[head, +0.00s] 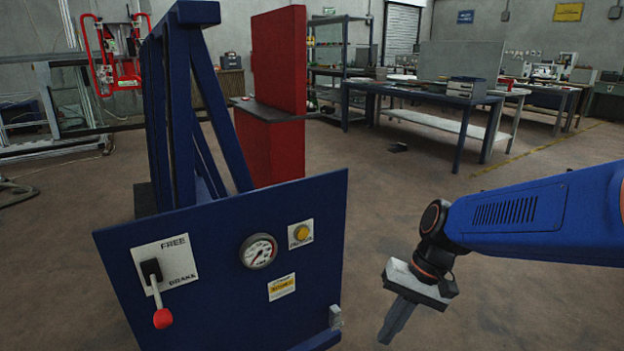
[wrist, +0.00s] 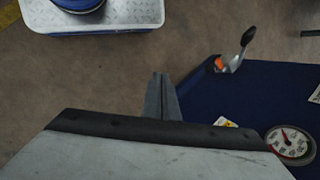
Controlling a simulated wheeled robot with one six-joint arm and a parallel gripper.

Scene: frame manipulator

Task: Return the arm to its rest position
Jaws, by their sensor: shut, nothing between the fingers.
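My blue arm (head: 535,218) reaches in from the right edge of the head view. My gripper (head: 390,325) hangs below its end, pointing down, to the right of a blue panel and apart from it. The fingers are together with nothing between them. In the wrist view the closed gripper (wrist: 160,90) shows in the middle, with floor beyond its tips. The blue panel (head: 215,310) carries a lever with a red knob (head: 162,318), a round gauge (head: 258,251) and a yellow button (head: 301,233). The knob hangs low, by the lower word, which seems to read BRAKE.
A blue frame (head: 180,110) rises behind the panel, with a red cabinet (head: 280,90) beyond it. Workbenches (head: 430,90) stand at the back right. Brown floor around my gripper is clear. The wrist view also shows part of the panel (wrist: 210,95) at right.

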